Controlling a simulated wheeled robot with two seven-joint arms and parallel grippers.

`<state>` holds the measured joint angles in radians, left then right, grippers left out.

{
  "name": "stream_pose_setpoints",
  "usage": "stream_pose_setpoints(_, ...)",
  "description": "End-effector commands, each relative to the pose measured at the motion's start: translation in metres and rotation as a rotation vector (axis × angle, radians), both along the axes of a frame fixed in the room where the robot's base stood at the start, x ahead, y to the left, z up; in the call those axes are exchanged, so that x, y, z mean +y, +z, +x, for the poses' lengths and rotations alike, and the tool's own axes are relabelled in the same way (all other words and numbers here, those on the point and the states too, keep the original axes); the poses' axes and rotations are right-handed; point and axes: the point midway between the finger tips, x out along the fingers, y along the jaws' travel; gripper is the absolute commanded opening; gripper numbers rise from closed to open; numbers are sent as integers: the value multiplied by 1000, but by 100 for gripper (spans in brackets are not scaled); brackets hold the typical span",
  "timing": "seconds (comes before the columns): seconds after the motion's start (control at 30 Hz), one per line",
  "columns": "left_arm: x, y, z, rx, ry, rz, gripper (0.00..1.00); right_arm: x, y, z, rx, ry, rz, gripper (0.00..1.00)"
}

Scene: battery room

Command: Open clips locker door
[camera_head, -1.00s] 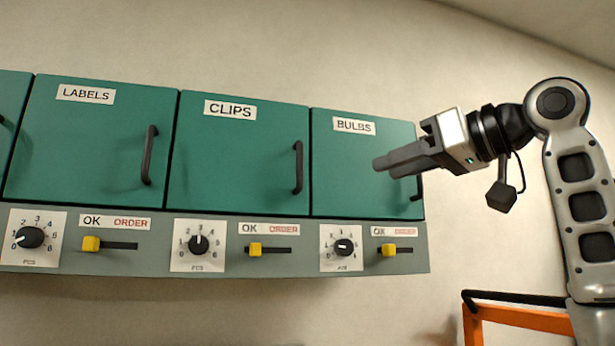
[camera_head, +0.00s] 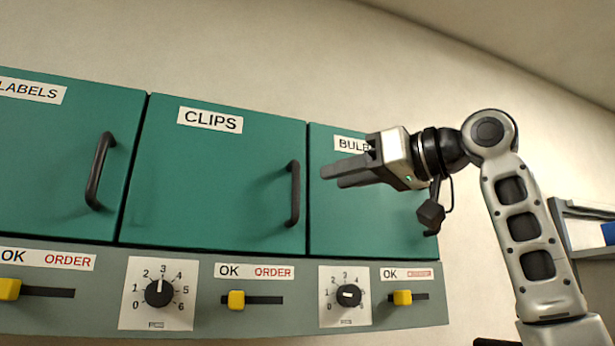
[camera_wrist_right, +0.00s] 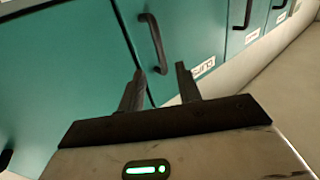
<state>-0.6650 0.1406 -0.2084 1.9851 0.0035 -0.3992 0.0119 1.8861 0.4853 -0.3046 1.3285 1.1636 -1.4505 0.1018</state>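The clips locker door (camera_head: 215,180) is a green panel, shut flush, with a white "CLIPS" label (camera_head: 210,120). Its black vertical handle (camera_head: 293,193) is on its right side. My right gripper (camera_head: 327,178) is in front of the bulbs door, its fingertips pointing left, a little right of the clips handle and apart from it. In the right wrist view, the two fingers (camera_wrist_right: 159,80) are spread with nothing between them, and the clips handle (camera_wrist_right: 155,43) lies just beyond the tips. My left gripper is out of view.
The labels door (camera_head: 60,160) is at left and the bulbs door (camera_head: 370,225), partly hidden by my gripper, at right; both look shut. Below run dials and yellow sliders, such as the clips slider (camera_head: 237,300). A shelf (camera_head: 585,225) stands at far right.

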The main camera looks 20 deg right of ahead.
Motion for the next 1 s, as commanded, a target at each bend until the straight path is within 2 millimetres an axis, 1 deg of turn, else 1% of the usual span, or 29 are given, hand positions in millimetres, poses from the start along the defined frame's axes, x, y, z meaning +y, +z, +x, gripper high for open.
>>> stream_pose_setpoints(0.03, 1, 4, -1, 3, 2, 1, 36, 8, 2, 10, 4, 2, 0, 34)
stream_pose_setpoints(0.1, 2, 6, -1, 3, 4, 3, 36, 16, 2, 21, 3, 3, -1, 34)
stream_pose_setpoints(0.2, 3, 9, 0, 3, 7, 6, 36, 26, 2, 36, 2, 1, -1, 34)
stream_pose_setpoints(0.33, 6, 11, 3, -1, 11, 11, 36, 36, 1, 49, 2, 1, 0, 34)
stream_pose_setpoints(0.5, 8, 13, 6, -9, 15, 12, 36, 41, 1, 57, 0, 0, 0, 34)
stream_pose_setpoints(0.77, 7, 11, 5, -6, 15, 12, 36, 42, 0, 58, -1, 0, -1, 34)
stream_pose_setpoints(0.8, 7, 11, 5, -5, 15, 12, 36, 42, 0, 58, -1, 0, -1, 29)
stream_pose_setpoints(0.87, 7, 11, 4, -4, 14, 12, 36, 42, 0, 58, -1, 0, -1, 12)
stream_pose_setpoints(0.9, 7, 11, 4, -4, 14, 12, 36, 42, 0, 58, -1, 0, -1, 1)
stream_pose_setpoints(1.0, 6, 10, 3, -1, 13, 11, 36, 41, 0, 58, -1, 0, -1, 0)
